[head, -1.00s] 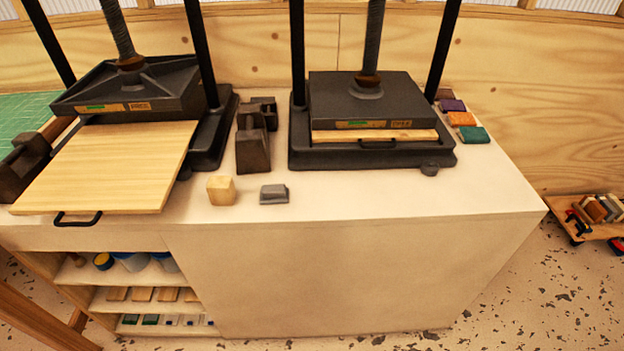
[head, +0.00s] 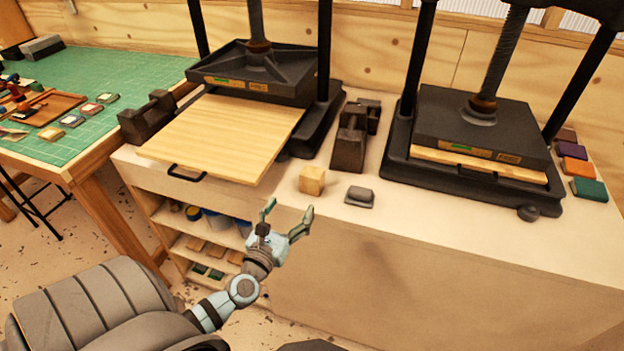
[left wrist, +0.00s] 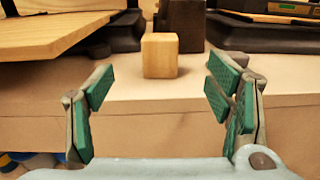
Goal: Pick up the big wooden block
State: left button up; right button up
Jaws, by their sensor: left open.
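The wooden block (head: 312,180) is a light, pale cube standing on the white bench top near its front edge. In the left wrist view the block (left wrist: 160,55) stands upright between and beyond my fingertips. My left gripper (head: 288,213) is open and empty, in front of the bench edge and a little below and left of the block in the head view. In the left wrist view its green-padded fingers (left wrist: 160,90) are spread wider than the block and do not touch it. My right gripper is not in view.
A small grey block (head: 360,196) lies right of the wooden block. Dark metal weights (head: 349,150) stand behind. A press with a pulled-out wooden board (head: 220,140) is at left, another press (head: 470,125) at right. A green-topped table (head: 120,70) is far left.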

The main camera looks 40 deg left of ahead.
aim_at(309, 177)
pick_arm(q)
jog(key=b+x, duration=0.1)
jog(key=x, duration=1.2)
jog(key=shift+w, duration=0.15)
jog(key=shift+r, duration=0.15)
jog(key=c, duration=1.3)
